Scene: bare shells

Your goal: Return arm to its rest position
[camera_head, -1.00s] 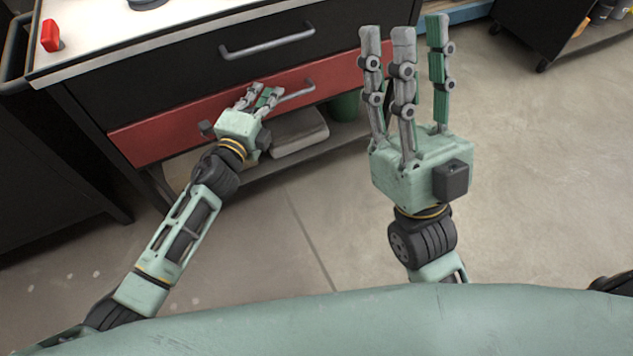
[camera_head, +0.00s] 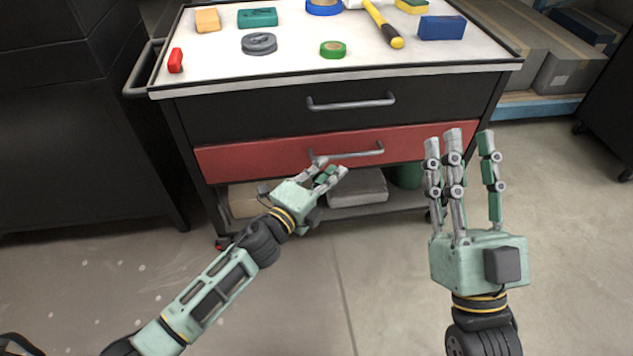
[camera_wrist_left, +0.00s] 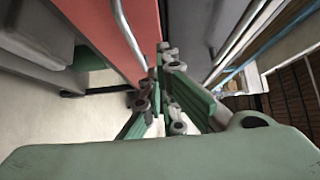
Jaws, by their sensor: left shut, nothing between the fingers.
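My left arm reaches in from the left, and its gripper (camera_head: 330,170) is shut and empty in front of the red drawer (camera_head: 245,158). Its fingertips overlap the left part of the drawer handle (camera_head: 362,153) in the head view; I cannot tell whether they touch. The left wrist view shows my fingers (camera_wrist_left: 168,62) close together, beside the red drawer front (camera_wrist_left: 105,30) and its handle (camera_wrist_left: 128,38). My right gripper (camera_head: 465,145) points upward at the right, fingers spread apart, with nothing in it.
The cart's white top (camera_head: 300,62) holds a yellow hammer (camera_head: 383,24), green tape (camera_head: 333,49), a grey disc (camera_head: 259,43) and other items. A black drawer (camera_head: 250,112) sits above the red one. Boxes stand on a shelf (camera_head: 540,105) at right. The front floor is open.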

